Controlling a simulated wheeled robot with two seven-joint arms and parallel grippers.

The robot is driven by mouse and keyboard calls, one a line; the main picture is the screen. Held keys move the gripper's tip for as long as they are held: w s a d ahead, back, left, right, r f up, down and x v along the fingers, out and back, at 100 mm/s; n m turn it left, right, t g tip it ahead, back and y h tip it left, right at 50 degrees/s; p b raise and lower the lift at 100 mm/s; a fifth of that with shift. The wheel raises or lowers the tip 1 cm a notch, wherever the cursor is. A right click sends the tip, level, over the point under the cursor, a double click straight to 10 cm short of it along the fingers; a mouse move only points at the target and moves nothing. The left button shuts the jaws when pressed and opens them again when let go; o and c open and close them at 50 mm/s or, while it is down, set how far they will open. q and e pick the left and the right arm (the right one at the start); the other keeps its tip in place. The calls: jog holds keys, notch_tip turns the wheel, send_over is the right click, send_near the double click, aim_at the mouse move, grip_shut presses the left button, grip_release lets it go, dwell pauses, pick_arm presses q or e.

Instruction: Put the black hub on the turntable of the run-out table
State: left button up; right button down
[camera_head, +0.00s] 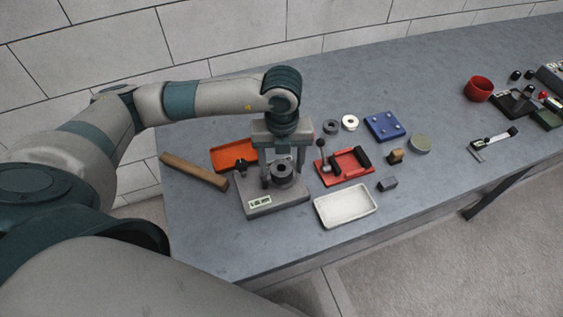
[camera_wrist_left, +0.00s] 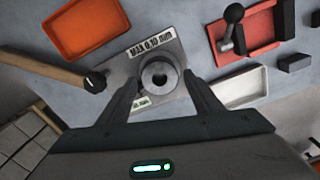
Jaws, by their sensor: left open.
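The run-out table (camera_head: 262,208) is a grey block with a "MAX 0.10 mm" label, and it also shows in the left wrist view (camera_wrist_left: 176,101). The black hub (camera_head: 283,173), a dark ring with a central bore, sits upright over the middle of the block. In the left wrist view the hub (camera_wrist_left: 159,68) is seen from above. The turntable under it is mostly hidden. My left gripper (camera_head: 283,163) points down over the run-out table. Its two fingers are open, one on each side of the hub, with visible gaps in the left wrist view (camera_wrist_left: 161,82). My right gripper is not in view.
A wooden bar (camera_head: 194,171) and an orange tray (camera_head: 233,155) lie to the left. A white tray (camera_head: 346,205) and a red fixture (camera_head: 344,167) with a black-knobbed lever stand to the right. A blue plate (camera_head: 385,126) and rings lie behind.

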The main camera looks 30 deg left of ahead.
pick_arm(q)
jog(key=shift+r, duration=0.35)
notch_tip(320, 180, up, 11)
jog(key=b, duration=0.2)
jog(key=shift+r, duration=0.2)
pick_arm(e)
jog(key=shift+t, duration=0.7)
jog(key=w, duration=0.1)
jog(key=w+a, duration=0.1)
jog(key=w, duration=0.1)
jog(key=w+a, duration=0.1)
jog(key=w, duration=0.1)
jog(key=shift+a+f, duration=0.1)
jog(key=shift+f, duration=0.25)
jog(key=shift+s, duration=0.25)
